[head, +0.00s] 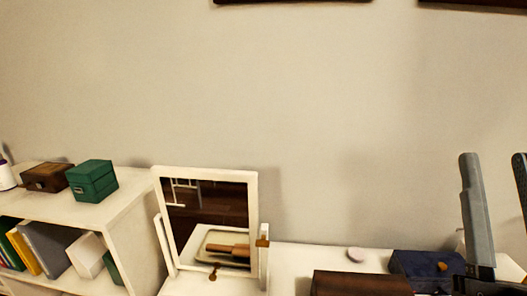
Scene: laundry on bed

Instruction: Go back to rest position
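My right gripper (494,158) is at the right edge, its two fingers pointing up and spread apart. It is open, with nothing between the fingers. The frame cuts off part of the right finger. My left gripper is not in view. No bed or laundry shows in this view.
A white-framed mirror (254,203) stands on a white tabletop (290,261). A dark brown box (361,284) and a dark blue box (420,264) are near my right gripper. A white shelf (127,191) at left holds a green box (92,181), a brown box (46,177) and books.

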